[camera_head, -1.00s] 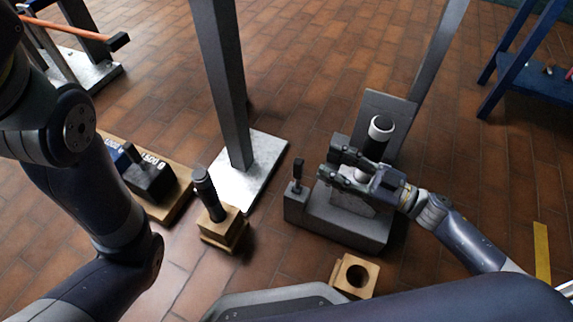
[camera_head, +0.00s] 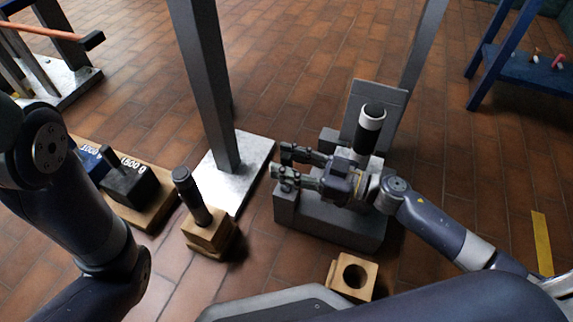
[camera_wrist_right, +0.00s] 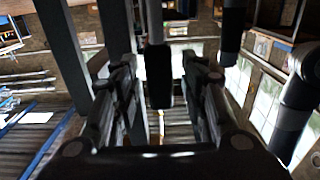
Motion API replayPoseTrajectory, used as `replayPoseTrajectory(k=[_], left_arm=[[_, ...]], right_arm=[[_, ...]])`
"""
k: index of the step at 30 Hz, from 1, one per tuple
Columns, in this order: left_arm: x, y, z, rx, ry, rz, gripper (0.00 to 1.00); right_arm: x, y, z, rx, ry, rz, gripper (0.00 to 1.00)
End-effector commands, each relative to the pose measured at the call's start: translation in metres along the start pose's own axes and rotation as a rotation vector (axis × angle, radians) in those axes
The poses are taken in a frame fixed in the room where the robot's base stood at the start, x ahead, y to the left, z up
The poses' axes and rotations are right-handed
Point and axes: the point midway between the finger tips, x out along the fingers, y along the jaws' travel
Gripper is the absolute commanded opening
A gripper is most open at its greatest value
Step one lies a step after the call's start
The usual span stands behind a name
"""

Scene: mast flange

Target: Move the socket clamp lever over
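The grey socket fixture (camera_head: 335,222) stands on the tiled floor right of centre. A black cylinder with a white ring (camera_head: 371,125) stands upright in it. The clamp lever's black handle (camera_wrist_right: 158,75) shows in the right wrist view, between the fingers of my right gripper (camera_wrist_right: 162,105), with gaps on both sides. The gripper is open. In the head view my right gripper (camera_head: 287,166) reaches left over the fixture's left end and hides most of the lever. My left arm shows at the left, but its gripper is out of view.
A black tool (camera_head: 192,195) stands in a wooden block left of the fixture. A wooden block with a round hole (camera_head: 352,277) sits in front. Weights (camera_head: 130,180) rest on a wooden board at left. A grey post on a metal plate (camera_head: 242,165) rises behind.

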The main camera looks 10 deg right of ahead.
Motion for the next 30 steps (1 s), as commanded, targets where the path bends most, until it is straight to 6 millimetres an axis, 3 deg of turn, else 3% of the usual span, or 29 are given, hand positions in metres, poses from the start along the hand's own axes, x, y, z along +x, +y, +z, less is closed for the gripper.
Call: replayPoseTrajectory(k=[10,15,30], left_arm=[[-0.001,0.000,-0.001,0.000,-0.001,-0.001,0.40],[-0.002,0.000,-0.001,0.000,-0.002,-0.002,0.40],[0.011,-0.003,0.004,-0.001,-0.004,-0.002,0.40]], right_arm=[[0.003,0.000,0.000,0.000,0.000,0.000,0.38],[0.003,0.000,0.000,0.000,0.000,0.000,0.00],[0.003,-0.009,-0.003,-0.076,0.000,0.001,0.00]])
